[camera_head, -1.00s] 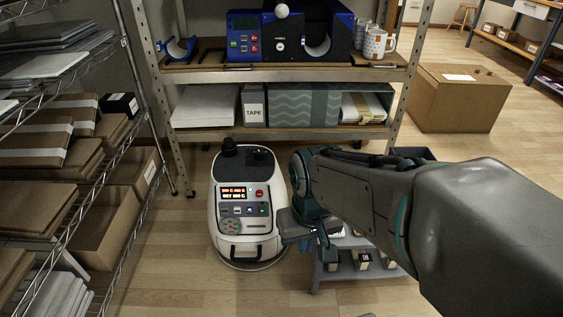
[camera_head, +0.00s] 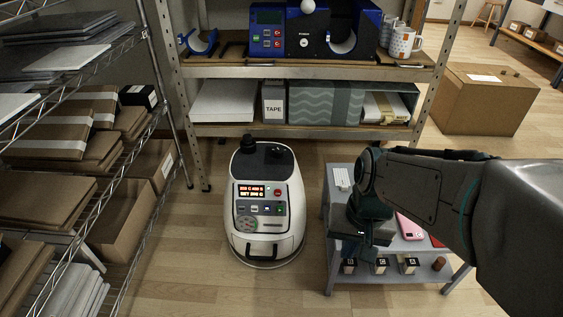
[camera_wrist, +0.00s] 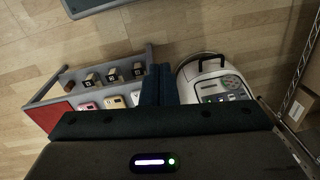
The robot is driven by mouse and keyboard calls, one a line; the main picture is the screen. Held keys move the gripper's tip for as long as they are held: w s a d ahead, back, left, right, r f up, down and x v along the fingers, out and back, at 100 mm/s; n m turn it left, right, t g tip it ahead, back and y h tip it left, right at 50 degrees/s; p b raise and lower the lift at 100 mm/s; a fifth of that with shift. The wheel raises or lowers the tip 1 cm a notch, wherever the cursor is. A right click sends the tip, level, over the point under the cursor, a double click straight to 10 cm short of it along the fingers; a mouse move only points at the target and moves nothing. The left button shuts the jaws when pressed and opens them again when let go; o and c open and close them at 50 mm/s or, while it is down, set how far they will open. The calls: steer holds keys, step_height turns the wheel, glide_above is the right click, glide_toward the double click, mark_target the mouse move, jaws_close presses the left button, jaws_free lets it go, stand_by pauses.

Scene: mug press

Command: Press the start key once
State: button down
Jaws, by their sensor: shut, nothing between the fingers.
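The blue mug press (camera_head: 307,33) stands on the upper shelf, with a white ball on top and a control panel (camera_head: 267,30) on its left part. The panel has a green display and small red and blue keys. Which one is the start key is too small to tell. My gripper (camera_head: 352,254) is low at the right, over the left side of a small grey table, well below and apart from the press. In the wrist view, its two dark fingers (camera_wrist: 159,72) are together and empty. The press does not show in that view.
The grey table (camera_head: 340,212) holds a pink phone (camera_head: 410,227) and small boxes. Mugs (camera_head: 402,41) stand right of the press. A wire rack (camera_head: 150,130) is at left.

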mark_target(280, 209)
steer(key=w+a+f+m+y+p, duration=0.25)
steer(key=w+a+m+y, duration=0.2)
steer(key=m, duration=0.45)
steer(key=w+a+f+m+g+y+p, duration=0.1)
steer(key=w+a+f+m+y+p, duration=0.2)
steer(key=a+m, duration=0.45)
steer(key=w+a+f+m+y+p, duration=0.15)
steer(key=w+a+m+y, duration=0.35)
steer(key=m, duration=0.6)
steer(key=w+d+f+m+t+h+p, duration=0.1)
steer(key=f+m+t, duration=0.4)
steer(key=m, duration=0.8)
steer(key=w+d+f+m+t+h+p, duration=0.1)
steer(key=w+f+m+t, duration=0.4)
steer(key=f+m, duration=0.7)
steer(key=shift+w+d+f+m+t+h+p, duration=0.15)
steer(key=shift+w+d+m+t+h+p, duration=0.3)
steer(key=shift+d+t+p, duration=0.45)
steer(key=shift+s+d, duration=0.1)
steer(key=shift+s, duration=0.05)
steer(key=w+f+b, duration=0.2)
steer(key=w+b, duration=0.2)
steer(key=w, duration=0.4)
steer(key=shift+w+d, duration=0.15)
steer(key=shift+w, duration=0.15)
